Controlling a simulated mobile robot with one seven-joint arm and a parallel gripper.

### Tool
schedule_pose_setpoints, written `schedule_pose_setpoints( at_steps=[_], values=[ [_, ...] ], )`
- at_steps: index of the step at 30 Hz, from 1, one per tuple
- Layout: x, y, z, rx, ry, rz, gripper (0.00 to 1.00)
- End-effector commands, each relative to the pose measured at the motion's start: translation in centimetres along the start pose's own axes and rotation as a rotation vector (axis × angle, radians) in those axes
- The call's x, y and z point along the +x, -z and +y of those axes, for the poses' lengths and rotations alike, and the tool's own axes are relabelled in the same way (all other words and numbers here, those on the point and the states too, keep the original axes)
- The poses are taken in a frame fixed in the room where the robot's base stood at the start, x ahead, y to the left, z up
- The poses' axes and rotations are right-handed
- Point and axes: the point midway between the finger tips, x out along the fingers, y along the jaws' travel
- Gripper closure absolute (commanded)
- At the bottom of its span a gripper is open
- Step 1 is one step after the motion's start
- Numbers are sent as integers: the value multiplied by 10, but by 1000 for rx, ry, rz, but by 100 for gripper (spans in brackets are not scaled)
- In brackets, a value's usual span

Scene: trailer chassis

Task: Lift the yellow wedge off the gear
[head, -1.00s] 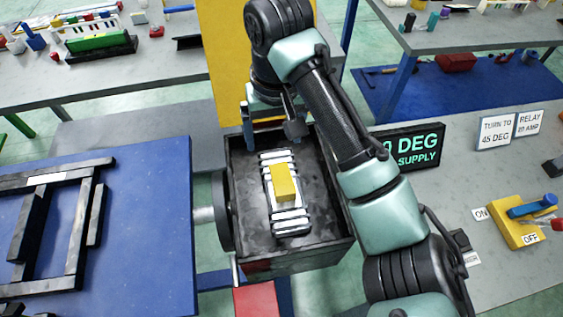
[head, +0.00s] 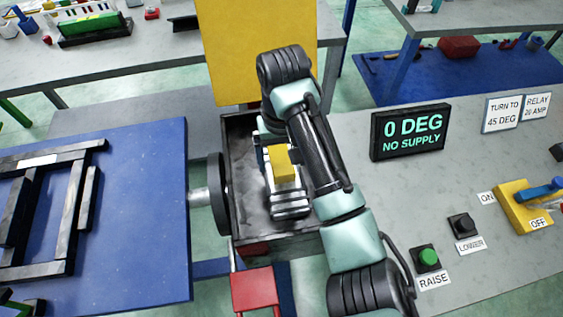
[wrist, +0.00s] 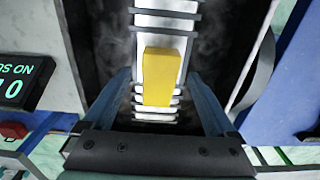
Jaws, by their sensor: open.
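The yellow wedge (head: 283,162) lies on top of the pale ribbed gear (head: 290,207) inside the dark open box. In the wrist view the yellow wedge (wrist: 163,77) is upright in the picture, with the gear's white and dark ribs (wrist: 166,20) showing above and below it. My gripper (wrist: 160,78) is open, its two blue fingers one on each side of the wedge, with a gap on both sides. I cannot tell how high the fingertips are above the gear. In the head view my arm hides most of the gripper and part of the gear.
The dark box (head: 240,160) has raised walls around the gear. A round black flange (head: 218,195) is on its left, beside a blue table (head: 140,220) with a dark frame. A yellow panel (head: 240,50) stands behind. The display (head: 410,132) reads 0 DEG, NO SUPPLY.

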Motion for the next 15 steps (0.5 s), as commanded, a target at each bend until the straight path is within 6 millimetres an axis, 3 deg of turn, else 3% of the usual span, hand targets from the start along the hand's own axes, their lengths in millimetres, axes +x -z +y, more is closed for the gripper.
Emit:
schedule_pose_setpoints(
  at_steps=[9,15],
  values=[
    [7,0,0,0,-1,1,9],
    [7,0,0,0,-1,1,43]
  ],
)
